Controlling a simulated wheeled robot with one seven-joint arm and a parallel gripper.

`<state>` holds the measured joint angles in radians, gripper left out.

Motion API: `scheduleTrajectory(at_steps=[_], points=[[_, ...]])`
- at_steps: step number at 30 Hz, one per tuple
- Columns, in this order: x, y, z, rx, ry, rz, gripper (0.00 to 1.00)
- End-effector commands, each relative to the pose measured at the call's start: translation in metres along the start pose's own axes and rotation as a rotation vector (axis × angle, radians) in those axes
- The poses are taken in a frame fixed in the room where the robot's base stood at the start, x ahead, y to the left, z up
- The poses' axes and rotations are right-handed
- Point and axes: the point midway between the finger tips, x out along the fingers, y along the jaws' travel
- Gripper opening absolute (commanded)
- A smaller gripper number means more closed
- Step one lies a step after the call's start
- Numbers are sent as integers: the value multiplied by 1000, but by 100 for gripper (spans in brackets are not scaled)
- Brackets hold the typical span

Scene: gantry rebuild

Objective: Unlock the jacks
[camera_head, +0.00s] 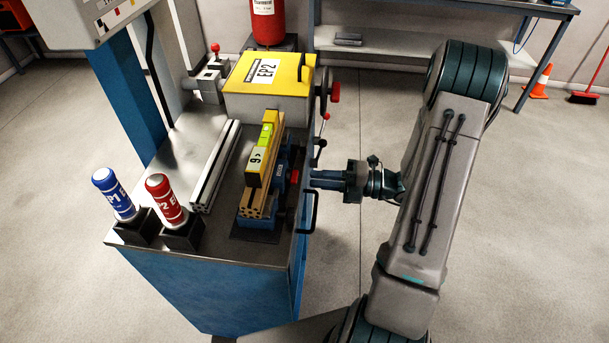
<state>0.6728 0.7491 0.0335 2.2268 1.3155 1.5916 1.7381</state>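A blue mechanism (281,174), possibly a jack, sits beside the yellow beam (258,173) on the bench. A red knob or handle (294,176) shows at its right, near the bench edge. Which parts are the jacks, and whether they are locked, I cannot tell for sure. My gripper (315,180) reaches in from the right, level with the red knob, its tips close to it. I cannot tell whether it touches the knob or how far its fingers are apart.
The bench top (178,150) carries a yellow EP2 box (267,88), a metal rail (215,166), a blue cylinder (113,194) and a red cylinder (165,199). A black handle (313,211) and red-tipped levers jut from the right edge.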

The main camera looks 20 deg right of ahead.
Motion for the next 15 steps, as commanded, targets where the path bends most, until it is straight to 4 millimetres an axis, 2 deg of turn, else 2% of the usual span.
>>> scheduleTrajectory(at_steps=[3,6,15], points=[[21,1,-1,1,4,0,20],[33,1,-1,0,3,0,20],[43,0,0,-1,0,-1,20]])
